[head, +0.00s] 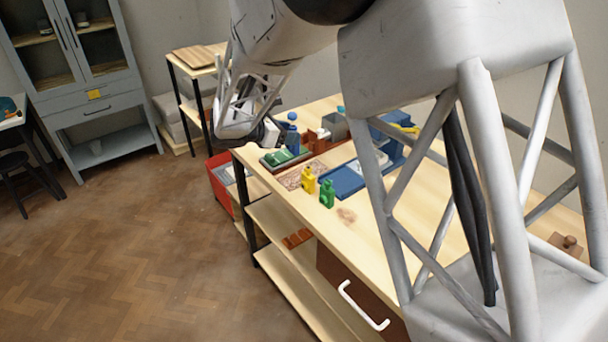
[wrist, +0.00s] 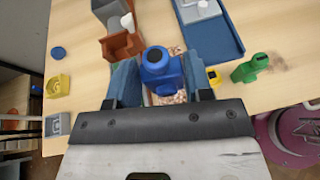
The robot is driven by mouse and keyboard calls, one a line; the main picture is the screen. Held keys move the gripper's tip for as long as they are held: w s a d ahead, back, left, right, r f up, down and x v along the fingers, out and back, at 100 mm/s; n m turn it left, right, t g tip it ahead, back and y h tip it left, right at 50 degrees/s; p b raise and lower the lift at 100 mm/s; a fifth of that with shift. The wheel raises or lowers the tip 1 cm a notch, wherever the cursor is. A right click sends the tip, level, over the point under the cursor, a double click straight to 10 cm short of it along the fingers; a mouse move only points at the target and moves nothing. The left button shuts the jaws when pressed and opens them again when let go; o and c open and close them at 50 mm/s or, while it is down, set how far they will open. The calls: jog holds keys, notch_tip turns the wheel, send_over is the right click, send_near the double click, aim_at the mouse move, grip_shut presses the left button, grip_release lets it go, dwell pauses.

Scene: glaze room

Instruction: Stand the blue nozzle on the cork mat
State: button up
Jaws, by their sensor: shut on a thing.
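The blue nozzle (wrist: 160,72) is held between the two fingers of my gripper (wrist: 162,82). In the head view the blue nozzle (head: 292,136) looks roughly upright, at the end of my arm. The cork mat (head: 302,176) lies on the bench, flat and reddish-speckled. In the wrist view, speckled patches of the mat (wrist: 168,99) show beside and below the nozzle, and my gripper hides much of the rest. The nozzle appears over the mat's area, but I cannot tell whether its base touches it.
A yellow nozzle (head: 308,180) and a green nozzle (head: 327,194) stand near the mat, towards the bench's front. A blue tray (head: 345,184) and a brown holder (wrist: 121,45) lie beyond. Bare bench lies past the green nozzle.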

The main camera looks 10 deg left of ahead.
aim_at(289, 149)
jog(key=shift+n+t+y, duration=0.3)
jog(key=shift+n, duration=0.2)
jog(key=shift+f, duration=0.15)
jog(key=shift+f, duration=3.05)
jog(key=shift+f, duration=1.85)
jog(key=shift+f, duration=0.15)
jog(key=o, duration=0.8)
